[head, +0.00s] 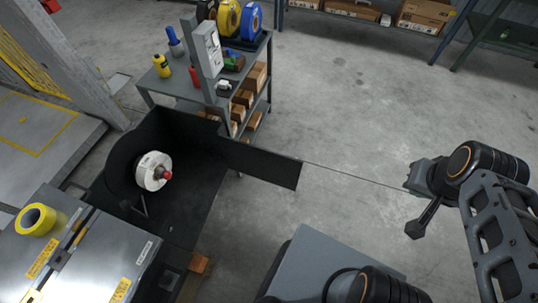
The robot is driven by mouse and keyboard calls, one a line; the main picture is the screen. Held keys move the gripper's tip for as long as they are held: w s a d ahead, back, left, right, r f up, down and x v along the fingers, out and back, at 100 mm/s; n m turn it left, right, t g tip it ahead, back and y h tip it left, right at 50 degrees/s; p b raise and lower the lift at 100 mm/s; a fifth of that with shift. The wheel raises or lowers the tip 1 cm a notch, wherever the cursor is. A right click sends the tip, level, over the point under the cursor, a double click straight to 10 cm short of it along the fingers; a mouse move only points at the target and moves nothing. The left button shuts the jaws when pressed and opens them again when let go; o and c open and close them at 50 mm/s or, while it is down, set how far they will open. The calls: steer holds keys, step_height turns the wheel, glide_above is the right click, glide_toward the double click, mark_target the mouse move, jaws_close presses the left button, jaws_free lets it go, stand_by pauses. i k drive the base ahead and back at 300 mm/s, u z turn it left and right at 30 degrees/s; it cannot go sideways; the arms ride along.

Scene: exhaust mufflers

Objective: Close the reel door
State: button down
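The reel door (262,166) is a flat dark panel. It stands swung out to the right from the black reel housing (122,152), which is open. A white reel (153,171) with a red hub sits inside the housing. My gripper (411,208) is at the right, well away from the door's free end, with bare floor between them. Its two fingers look spread apart, and nothing shows between them. The door's hinge side is partly hidden by the housing and the cart.
A grey cart (222,100) with bottles, colored spools and boxes stands behind the door, close to it. A metal machine top (92,252) with a yellow tape roll (36,219) is at the lower left. Shelving (350,12) lines the back. The middle floor is clear.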

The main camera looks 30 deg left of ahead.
mark_target(284, 170)
steer(key=i, duration=2.75)
steer(key=u, duration=4.35)
steer(key=k, duration=1.3)
steer(key=u, duration=0.65)
steer(key=i, duration=1.45)
steer(key=z, duration=0.5)
